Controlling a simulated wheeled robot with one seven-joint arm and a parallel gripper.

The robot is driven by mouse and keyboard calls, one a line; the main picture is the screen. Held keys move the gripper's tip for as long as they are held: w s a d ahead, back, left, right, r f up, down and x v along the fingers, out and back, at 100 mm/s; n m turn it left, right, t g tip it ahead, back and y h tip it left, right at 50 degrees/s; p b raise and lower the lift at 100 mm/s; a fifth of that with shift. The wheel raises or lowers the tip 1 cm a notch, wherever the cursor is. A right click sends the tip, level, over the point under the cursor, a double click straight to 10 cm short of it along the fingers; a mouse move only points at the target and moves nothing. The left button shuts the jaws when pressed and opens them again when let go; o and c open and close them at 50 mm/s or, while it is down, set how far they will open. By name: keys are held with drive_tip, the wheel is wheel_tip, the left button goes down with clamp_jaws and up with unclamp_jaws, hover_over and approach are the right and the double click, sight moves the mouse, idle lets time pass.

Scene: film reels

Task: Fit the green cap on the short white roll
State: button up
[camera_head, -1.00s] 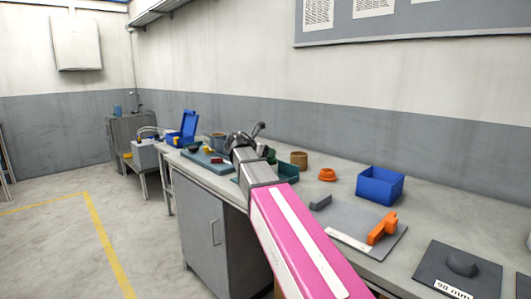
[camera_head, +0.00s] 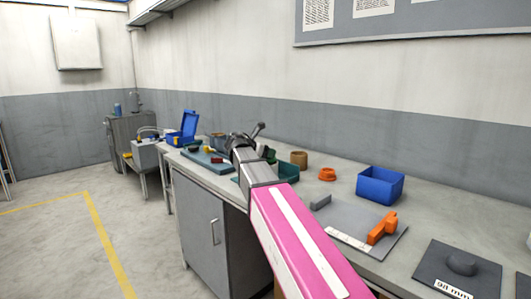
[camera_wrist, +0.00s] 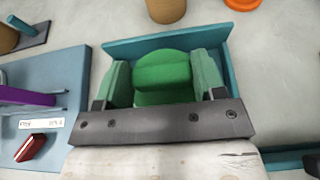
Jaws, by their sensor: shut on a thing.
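My gripper (camera_wrist: 163,76) is shut on the green cap (camera_wrist: 162,72), with one green-padded finger on each side of it. The cap is above or within a teal tray (camera_wrist: 128,47); I cannot tell whether it touches the tray floor. In the head view my wrist hides most of the gripper and cap, and the tray (camera_head: 297,172) shows only partly behind it. I cannot make out a short white roll in either view.
A tan cylinder (camera_head: 299,159), an orange flanged piece (camera_head: 327,174) and a blue bin (camera_head: 380,186) stand right of the tray. A grey board (camera_head: 350,218) bears an orange part (camera_head: 382,228). A blue-grey board (camera_wrist: 60,85) lies left of the tray.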

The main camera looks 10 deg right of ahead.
drive_tip(key=shift+f, duration=0.4)
drive_tip(key=o, duration=0.6)
drive_tip(key=shift+o, duration=0.2)
drive_tip(key=v, duration=1.1)
idle(0.4)
idle(0.3)
